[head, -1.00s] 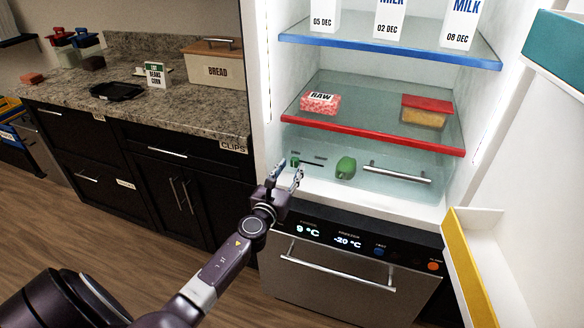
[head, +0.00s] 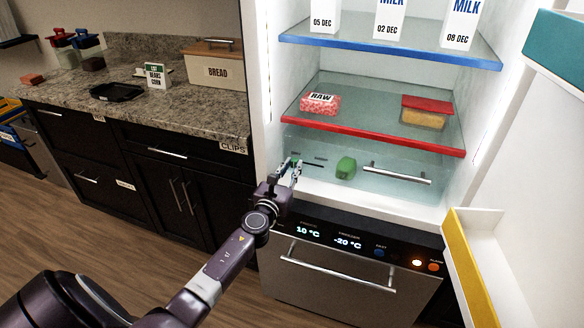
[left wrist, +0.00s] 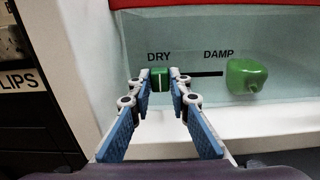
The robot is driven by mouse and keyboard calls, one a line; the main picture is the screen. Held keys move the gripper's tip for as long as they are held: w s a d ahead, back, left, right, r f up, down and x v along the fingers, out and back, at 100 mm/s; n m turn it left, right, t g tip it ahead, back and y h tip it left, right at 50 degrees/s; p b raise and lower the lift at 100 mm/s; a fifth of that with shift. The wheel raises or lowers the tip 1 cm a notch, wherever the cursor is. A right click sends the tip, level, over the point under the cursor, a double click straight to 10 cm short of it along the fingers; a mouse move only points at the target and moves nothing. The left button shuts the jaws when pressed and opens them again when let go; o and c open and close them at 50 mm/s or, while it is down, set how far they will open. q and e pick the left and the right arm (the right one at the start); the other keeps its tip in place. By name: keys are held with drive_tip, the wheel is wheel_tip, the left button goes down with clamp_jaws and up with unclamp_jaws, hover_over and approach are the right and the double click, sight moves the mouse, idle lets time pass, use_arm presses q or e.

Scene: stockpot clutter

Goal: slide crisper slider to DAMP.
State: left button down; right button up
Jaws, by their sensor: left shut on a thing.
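The crisper drawer (head: 330,158) is the clear bin at the bottom of the open fridge. In the left wrist view its front shows a dark horizontal slot (left wrist: 207,74), with DRY above its left end and DAMP above its right part. The small green crisper slider (left wrist: 160,78) sits at the left end, under DRY. My left gripper (left wrist: 161,76) has its fingertips on both sides of the slider and is shut on it. In the head view the left gripper (head: 296,167) is at the left of the drawer front. My right gripper is not in view.
A green pepper (head: 345,168) shows through the clear drawer front, right of the slider. The drawer handle (head: 397,174) is farther right. A red-edged shelf (head: 380,135) holding a RAW pack (head: 320,104) is above. The open door's yellow-edged bin (head: 470,265) stands at the right.

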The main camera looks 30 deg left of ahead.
sight(322, 167)
use_arm(q)
drive_tip(key=d, duration=0.2)
drive_tip(key=w+d, duration=0.1)
drive_tip(key=d, duration=0.2)
drive_tip(key=w+d, duration=0.1)
drive_tip(key=d, duration=0.2)
drive_tip(key=shift+d+p, duration=0.2)
drive_tip(key=shift+p, duration=0.2)
drive_tip(key=c, duration=1.8)
unclamp_jaws()
drive_tip(key=shift+d, duration=0.1)
drive_tip(key=shift+s, duration=0.1)
drive_tip(key=shift+s+f, duration=0.1)
drive_tip(key=shift+s, duration=0.2)
drive_tip(key=v, duration=1.1)
